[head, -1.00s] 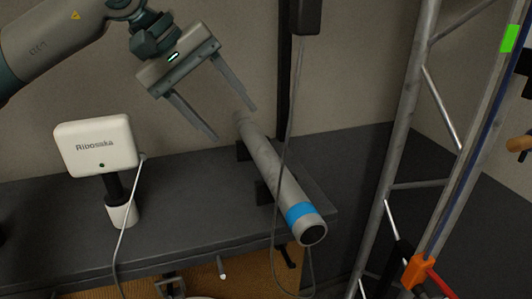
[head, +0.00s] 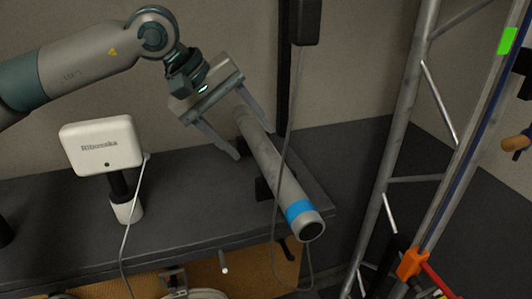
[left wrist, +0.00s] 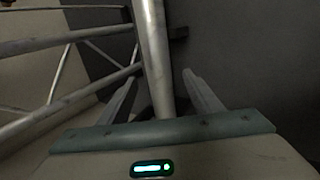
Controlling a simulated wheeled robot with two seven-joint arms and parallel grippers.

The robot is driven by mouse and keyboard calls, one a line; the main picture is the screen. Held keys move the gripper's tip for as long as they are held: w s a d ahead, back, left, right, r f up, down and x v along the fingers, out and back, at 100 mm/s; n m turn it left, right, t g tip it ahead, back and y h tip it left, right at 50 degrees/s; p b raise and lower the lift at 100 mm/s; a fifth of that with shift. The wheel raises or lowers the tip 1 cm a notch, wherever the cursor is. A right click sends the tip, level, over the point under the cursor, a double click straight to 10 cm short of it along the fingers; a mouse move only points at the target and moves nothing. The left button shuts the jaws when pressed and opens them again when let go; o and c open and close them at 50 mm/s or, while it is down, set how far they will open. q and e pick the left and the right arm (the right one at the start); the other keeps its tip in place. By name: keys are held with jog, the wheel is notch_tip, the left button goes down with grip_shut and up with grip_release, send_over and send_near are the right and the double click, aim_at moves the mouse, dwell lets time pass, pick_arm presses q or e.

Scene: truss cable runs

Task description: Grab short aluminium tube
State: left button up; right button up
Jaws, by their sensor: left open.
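The short aluminium tube (head: 268,165) is grey with a blue band near its front end. It lies on dark supports on the dark bench, its open end toward me. My left gripper (head: 256,142) is open, its two fingers on either side of the tube's far part in the head view. In the left wrist view the tube (left wrist: 153,55) runs between the open fingers (left wrist: 162,85). I cannot tell whether the fingers touch it. My right gripper is not in view.
A white Ribosska box on a stand (head: 102,147) is on the bench (head: 185,225) left of the tube. A grey cable hangs from a dark box (head: 305,22) and passes in front of the tube. A metal truss (head: 400,130) with an orange clamp (head: 412,263) stands at right.

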aim_at(260, 146)
pick_arm(q)
jog(key=shift+w+d+f+p, duration=0.2)
jog(key=shift+d+f+p, duration=0.3)
jog(key=shift+p, duration=0.15)
jog(key=shift+p+x, duration=0.55)
jog(key=shift+x, duration=0.45)
jog(key=shift+w+d+f, duration=0.15)
jog(key=shift+d+f, duration=0.05)
jog(key=shift+f, duration=0.35)
jog(key=c, duration=1.4)
jog(key=shift+r, duration=0.15)
